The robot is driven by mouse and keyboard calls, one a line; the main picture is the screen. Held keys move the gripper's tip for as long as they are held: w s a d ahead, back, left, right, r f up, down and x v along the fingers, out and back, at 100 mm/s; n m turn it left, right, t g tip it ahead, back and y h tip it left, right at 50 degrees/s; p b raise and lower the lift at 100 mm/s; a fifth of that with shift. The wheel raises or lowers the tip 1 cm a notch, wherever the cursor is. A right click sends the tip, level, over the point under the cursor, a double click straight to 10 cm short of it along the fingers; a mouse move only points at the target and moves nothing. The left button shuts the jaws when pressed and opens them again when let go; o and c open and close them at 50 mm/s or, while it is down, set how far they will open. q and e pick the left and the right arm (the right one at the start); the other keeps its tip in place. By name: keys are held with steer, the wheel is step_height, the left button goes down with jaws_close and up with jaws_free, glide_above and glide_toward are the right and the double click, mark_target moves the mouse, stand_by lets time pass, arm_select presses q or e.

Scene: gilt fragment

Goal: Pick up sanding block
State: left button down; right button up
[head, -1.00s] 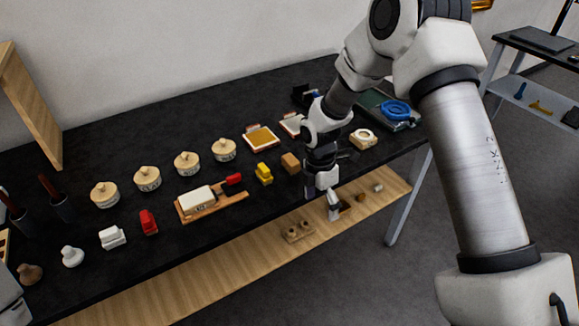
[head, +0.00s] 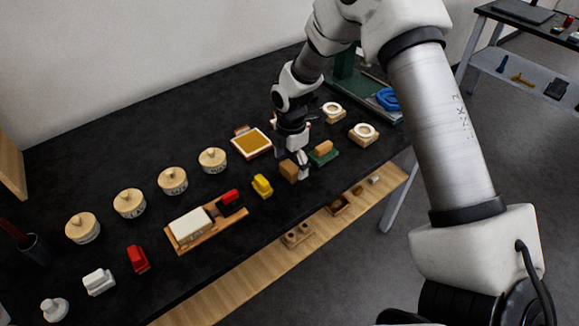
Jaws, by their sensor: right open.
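A tan block (head: 288,171), which looks like the sanding block, sits on the black bench near its front edge. My right gripper (head: 294,163) points down right at this block, with its jaws open. One finger shows just right of the block. The other finger is not clear, and I cannot tell whether the fingers touch the block. An orange-brown block on a green base (head: 323,152) lies just right of the gripper. My left gripper is not in view.
A yellow block (head: 262,186) stands left of the tan block. A wooden board with a white block (head: 190,226) lies further left. Several lidded round tubs (head: 172,181) line the bench behind. A framed amber pad (head: 250,143) and pale rings (head: 364,133) are nearby.

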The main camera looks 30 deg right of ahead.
mark_target(290, 166)
steer(key=f, duration=0.2)
steer(key=shift+w+f, duration=0.35)
steer(key=shift+w, duration=0.05)
steer(key=shift+s+r, duration=0.1)
steer(key=shift+s, duration=0.15)
steer(key=c, duration=0.5)
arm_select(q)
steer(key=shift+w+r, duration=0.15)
arm_select(e)
steer(key=c, duration=0.6)
steer(key=shift+c, duration=0.2)
steer(key=shift+r, duration=0.3)
step_height(290, 166, up, 9)
steer(key=shift+r+b, duration=0.2)
steer(key=shift+b, duration=0.55)
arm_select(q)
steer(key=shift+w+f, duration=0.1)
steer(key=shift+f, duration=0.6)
